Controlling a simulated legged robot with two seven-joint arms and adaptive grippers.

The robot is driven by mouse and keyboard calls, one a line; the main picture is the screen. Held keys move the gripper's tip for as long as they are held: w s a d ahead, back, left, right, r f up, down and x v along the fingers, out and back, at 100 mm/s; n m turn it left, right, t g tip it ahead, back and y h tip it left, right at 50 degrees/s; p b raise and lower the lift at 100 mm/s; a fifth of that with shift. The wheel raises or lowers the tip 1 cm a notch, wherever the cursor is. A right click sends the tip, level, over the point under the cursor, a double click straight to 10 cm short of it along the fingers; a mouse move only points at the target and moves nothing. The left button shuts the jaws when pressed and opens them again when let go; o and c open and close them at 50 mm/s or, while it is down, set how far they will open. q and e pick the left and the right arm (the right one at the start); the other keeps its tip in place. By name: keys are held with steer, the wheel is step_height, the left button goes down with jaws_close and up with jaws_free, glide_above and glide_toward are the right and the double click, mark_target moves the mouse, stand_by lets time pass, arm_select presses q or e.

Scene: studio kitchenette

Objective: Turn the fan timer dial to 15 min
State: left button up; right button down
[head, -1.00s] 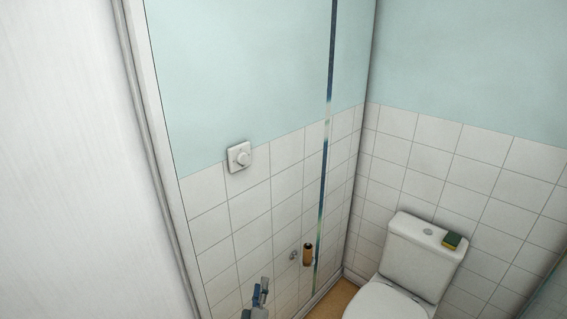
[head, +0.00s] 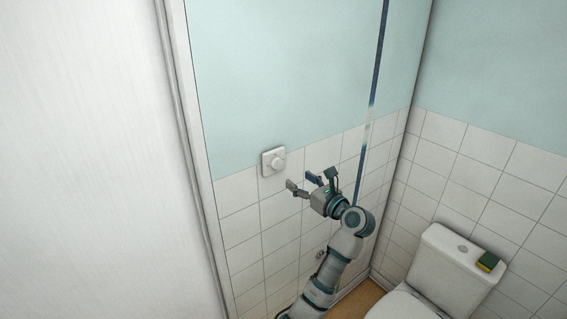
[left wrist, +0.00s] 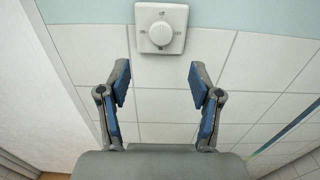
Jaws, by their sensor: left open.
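The fan timer dial (head: 277,163) is a round white knob on a square white plate, fixed to the wall at the top edge of the tiles. In the left wrist view the dial (left wrist: 161,33) shows at the top centre, with small marks around it too faint to read. My left gripper (head: 302,183) is open and empty, to the right of the dial and a little below it in the head view. In the left wrist view its two blue-padded fingers (left wrist: 158,84) stand wide apart below the plate, not touching it. My right gripper is not in view.
A white toilet (head: 432,270) with a green and yellow sponge (head: 488,261) on its cistern stands at the right. A narrow, shiny vertical strip (head: 373,90) runs down the wall behind my left arm. A white panel (head: 90,160) fills the left side.

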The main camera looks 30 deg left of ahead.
mark_target(277, 164)
arm_select(q)
steer(key=p+x, duration=0.2)
steer(key=x, duration=0.5)
steer(key=shift+w+a+r, duration=0.15)
steer(key=shift+a, duration=0.15)
steer(key=shift+w+a+r, duration=0.1)
steer(key=shift+w+a, duration=0.5)
steer(key=shift+a+f, duration=0.25)
steer(key=shift+a, duration=0.5)
steer(key=shift+s+a, duration=0.1)
steer(key=shift+a, duration=0.05)
steer(key=c, duration=1.1)
steer(key=shift+d, duration=0.35)
